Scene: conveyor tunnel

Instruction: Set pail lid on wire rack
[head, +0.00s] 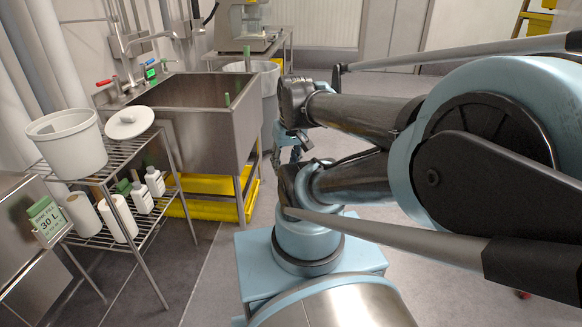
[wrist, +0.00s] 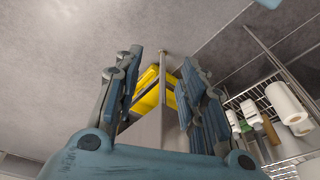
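The white round pail lid (head: 130,122), with a small knob on top, appears to rest on the top shelf of the wire rack (head: 118,158), at its back right in the head view. A white pail (head: 67,143) stands beside it on the same shelf. My gripper (head: 293,150) hangs right of the sink, well apart from the rack and the lid, partly hidden by my arm. In the wrist view my gripper (wrist: 162,62) has its fingers spread with nothing between them. Part of the wire rack (wrist: 262,88) shows there at the right; the lid does not.
A deep steel sink (head: 190,110) stands between the rack and my gripper, with yellow objects (head: 212,208) beneath. White rolls (head: 118,218) and bottles (head: 154,182) fill the rack's lower shelf. A lined bin (head: 268,90) is behind. Floor before the rack is clear.

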